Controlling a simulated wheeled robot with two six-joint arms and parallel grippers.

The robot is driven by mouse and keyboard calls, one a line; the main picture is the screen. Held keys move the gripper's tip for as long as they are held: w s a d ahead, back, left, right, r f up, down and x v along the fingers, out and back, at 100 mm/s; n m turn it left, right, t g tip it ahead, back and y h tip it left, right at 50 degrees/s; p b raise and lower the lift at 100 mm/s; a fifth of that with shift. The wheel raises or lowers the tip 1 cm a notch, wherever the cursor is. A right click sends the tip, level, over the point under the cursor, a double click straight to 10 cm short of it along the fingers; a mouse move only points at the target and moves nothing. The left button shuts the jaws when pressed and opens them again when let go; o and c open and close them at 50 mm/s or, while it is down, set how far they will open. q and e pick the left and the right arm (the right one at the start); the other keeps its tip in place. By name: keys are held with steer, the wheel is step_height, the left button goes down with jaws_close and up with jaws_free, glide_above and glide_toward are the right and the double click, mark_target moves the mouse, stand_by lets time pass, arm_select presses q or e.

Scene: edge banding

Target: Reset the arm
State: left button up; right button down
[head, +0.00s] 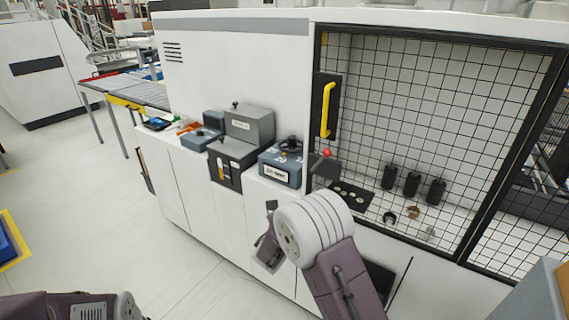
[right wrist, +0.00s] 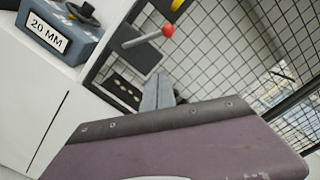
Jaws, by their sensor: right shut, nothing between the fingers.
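My right arm's pale wrist joint (head: 312,225) and purple link (head: 345,285) stand in front of the machine in the head view. In the right wrist view, the grey fingers of my right gripper (right wrist: 158,92) are together and empty, pointing toward the machine's panel. They look apart from the red-knobbed lever (right wrist: 168,31), which also shows in the head view (head: 327,154).
The white machine (head: 235,65) has a mesh door (head: 440,130) with a yellow handle (head: 327,110). A blue-grey box labelled 20 MM (right wrist: 55,35) sits on its ledge, beside grey boxes (head: 249,124). Black cylinders (head: 411,183) stand behind the mesh.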

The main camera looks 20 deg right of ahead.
steer(key=s+d+r+m+g+h, duration=0.25)
steer(key=s+d+r+m, duration=0.2)
steer(key=d, duration=0.25)
steer(key=s+d+f+m+g+y, duration=0.1)
steer(key=s+d+f+m+g, duration=0.1)
steer(key=s+f+m+g, duration=0.3)
steer(key=s+d+m+g+y, duration=0.2)
steer(key=s+g, duration=0.1)
steer(key=s, duration=0.5)
steer(key=s+a+f+m+g+y, duration=0.3)
steer(key=s+a+f+m+y, duration=0.6)
steer(key=s+a+f+m, duration=0.4)
steer(key=w+a+f+m+t+y, duration=0.1)
steer(key=w+a+m+t+y, duration=0.1)
steer(key=a+m, duration=0.5)
steer(key=w+m+y, duration=0.1)
steer(key=m+y, duration=0.1)
steer(key=m, duration=0.4)
steer(key=shift+w, duration=0.3)
